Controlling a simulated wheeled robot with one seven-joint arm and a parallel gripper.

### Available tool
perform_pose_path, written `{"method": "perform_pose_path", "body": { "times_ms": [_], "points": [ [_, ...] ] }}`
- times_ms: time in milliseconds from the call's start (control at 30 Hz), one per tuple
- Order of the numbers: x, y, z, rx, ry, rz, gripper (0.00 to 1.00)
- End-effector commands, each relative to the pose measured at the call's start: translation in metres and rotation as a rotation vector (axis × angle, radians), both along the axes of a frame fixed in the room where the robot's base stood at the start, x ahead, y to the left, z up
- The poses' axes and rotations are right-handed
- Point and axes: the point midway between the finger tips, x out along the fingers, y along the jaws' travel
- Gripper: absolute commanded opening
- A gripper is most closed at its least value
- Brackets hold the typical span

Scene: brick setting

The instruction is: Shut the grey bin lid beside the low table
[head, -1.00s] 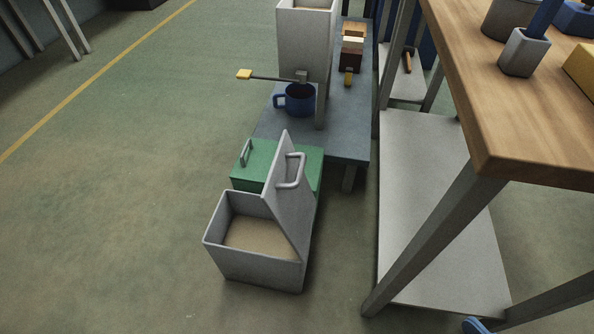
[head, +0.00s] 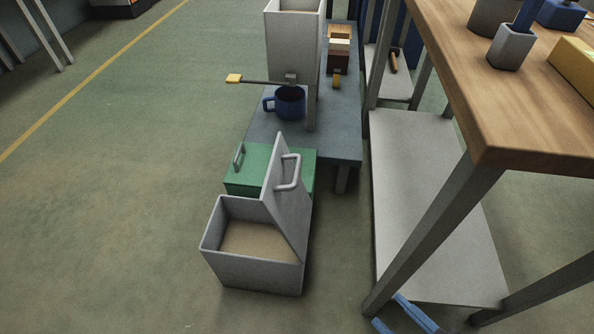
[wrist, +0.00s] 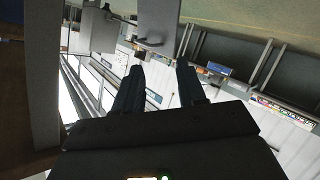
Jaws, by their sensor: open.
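The grey bin (head: 252,272) stands on the floor in the head view, at the near end of the low table (head: 345,145). Its grey lid (head: 290,212) stands steeply raised at the bin's right side, with a bar handle (head: 289,174) on its face. The bin's inside shows a tan bottom or filling. In the wrist view my gripper (wrist: 160,88) is open, with nothing between its two dark fingers. Blue finger-like parts of mine show at the bottom edge of the head view, right of the bin and apart from it.
A green lidded box (head: 247,165) stands just behind the bin. A blue mug (head: 290,103) and a tall grey container (head: 292,45) are on the low table. A wooden-topped workbench (head: 490,110) with a lower shelf (head: 430,210) stands at right. The floor left is clear.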

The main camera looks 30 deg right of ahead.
Motion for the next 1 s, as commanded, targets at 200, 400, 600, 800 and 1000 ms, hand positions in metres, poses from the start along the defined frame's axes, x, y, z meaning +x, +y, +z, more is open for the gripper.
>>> {"method": "perform_pose_path", "body": {
  "times_ms": [200, 400, 600, 800, 1000],
  "points": [
    [0.077, 0.001, -0.043, -0.371, -0.020, 0.072, 0.40],
    [0.159, 0.000, -0.054, -0.740, -0.064, 0.069, 0.40],
    [0.228, 0.004, -0.035, -1.036, -0.122, 0.006, 0.40],
    [0.258, 0.008, -0.019, -1.166, -0.151, -0.038, 0.40],
    [0.276, 0.004, -0.017, -1.182, -0.153, -0.046, 0.40]
  ]
}}
